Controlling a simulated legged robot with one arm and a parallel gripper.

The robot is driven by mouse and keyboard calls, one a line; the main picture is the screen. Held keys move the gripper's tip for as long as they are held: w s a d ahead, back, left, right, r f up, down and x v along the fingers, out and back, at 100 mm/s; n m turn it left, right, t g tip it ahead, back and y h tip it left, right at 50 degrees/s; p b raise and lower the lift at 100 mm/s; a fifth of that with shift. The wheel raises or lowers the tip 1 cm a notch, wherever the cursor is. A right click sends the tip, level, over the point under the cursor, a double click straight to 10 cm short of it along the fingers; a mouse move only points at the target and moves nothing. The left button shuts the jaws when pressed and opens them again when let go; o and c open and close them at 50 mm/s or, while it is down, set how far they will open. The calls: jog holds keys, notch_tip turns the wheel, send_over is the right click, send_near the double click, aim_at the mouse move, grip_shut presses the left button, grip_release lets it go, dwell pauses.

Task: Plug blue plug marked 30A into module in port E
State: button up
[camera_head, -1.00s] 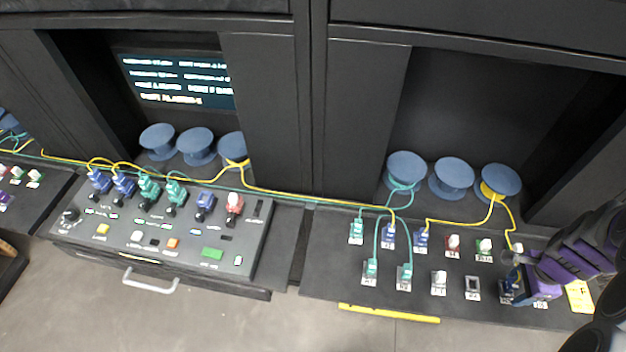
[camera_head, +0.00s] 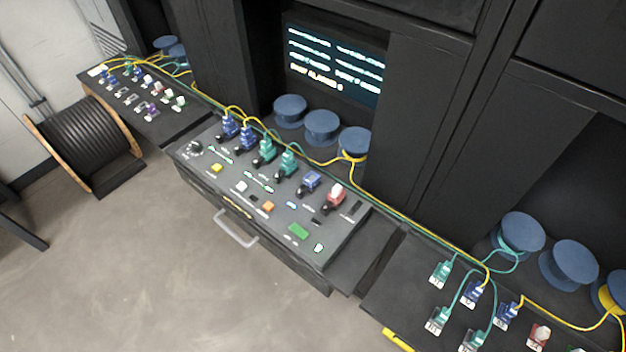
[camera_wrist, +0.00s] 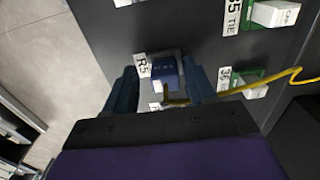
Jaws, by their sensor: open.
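In the wrist view a small blue plug (camera_wrist: 165,72) sits on a dark panel beside a white label reading R5. A yellow cable runs from near it to the right. My gripper (camera_wrist: 163,84) is open, with one dark finger on each side of this plug. Whether the fingers touch it, and any 30A marking, I cannot tell. In the head view the module (camera_head: 213,153) has a row of connectors: two blue ones with yellow cables, two green, a blue one (camera_head: 309,181) without a visible cable, and a red one (camera_head: 334,196). Port letters are too small to read. My gripper is outside the head view.
The right bench holds several green, blue and red plugs (camera_head: 441,272), with blue spools (camera_head: 522,233) behind. Yellow and green cables run along the back. In the wrist view a green-and-white connector (camera_wrist: 245,85) stands right of my gripper. A cable reel (camera_head: 88,140) stands on the floor.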

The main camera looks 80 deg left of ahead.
jog(key=shift+a, duration=0.45)
jog(key=shift+w+d, duration=0.1)
jog(key=shift+d, duration=0.65)
jog(key=shift+a, duration=0.7)
jog(key=shift+c, duration=1.3)
jog(key=shift+d, duration=0.35)
jog(key=c, duration=0.5)
grip_shut()
jog(key=shift+r, duration=0.1)
jog(key=shift+r+p, duration=1.35)
jog(key=shift+r, duration=1.55)
